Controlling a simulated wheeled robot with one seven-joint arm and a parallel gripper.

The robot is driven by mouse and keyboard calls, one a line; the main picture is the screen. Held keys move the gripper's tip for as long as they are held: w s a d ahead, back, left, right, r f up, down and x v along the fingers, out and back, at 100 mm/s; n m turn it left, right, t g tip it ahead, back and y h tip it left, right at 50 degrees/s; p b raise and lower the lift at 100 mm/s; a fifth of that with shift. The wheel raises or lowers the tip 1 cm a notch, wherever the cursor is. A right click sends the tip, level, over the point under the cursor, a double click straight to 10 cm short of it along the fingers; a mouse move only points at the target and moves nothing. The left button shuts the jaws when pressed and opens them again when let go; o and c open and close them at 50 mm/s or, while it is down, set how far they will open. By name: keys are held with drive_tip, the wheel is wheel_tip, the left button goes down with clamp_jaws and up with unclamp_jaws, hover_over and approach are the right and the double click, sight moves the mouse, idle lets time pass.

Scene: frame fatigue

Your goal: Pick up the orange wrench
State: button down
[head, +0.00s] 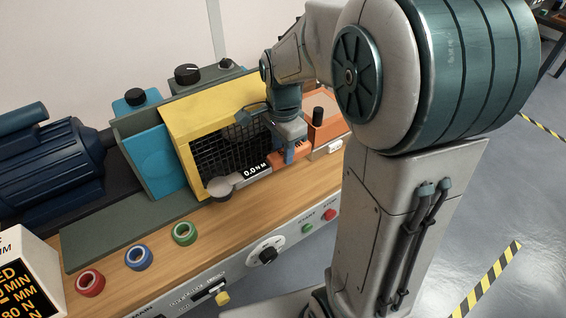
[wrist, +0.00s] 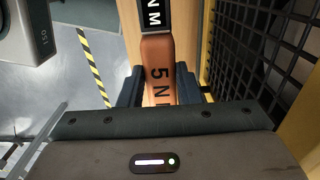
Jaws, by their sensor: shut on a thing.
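The orange wrench (head: 283,152) is in front of the yellow-framed black mesh guard, over the wooden bench. Its black display reads 0.0 NM, and a grey round head is at its left end. In the wrist view, the orange wrench (wrist: 159,52) shows a "5 N" marking between the two dark fingers. My gripper (head: 291,150) points down and is shut on the orange body; it also shows in the wrist view (wrist: 160,88). I cannot tell whether the wrench touches the bench. The wrench's far right part is hidden by my gripper and arm.
The yellow mesh guard (head: 180,110) stands close behind the wrench. An orange block (head: 325,128) with a black knob is to the right. Red (head: 90,283), blue (head: 139,257) and green (head: 185,233) rings lie on the front left. A blue motor (head: 50,160) is at far left.

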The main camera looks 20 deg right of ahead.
wheel_tip(320, 180, up, 17)
idle(0.4)
drive_tip(key=shift+f, duration=0.1)
drive_tip(key=c, duration=1.8)
unclamp_jaws()
clamp_jaws()
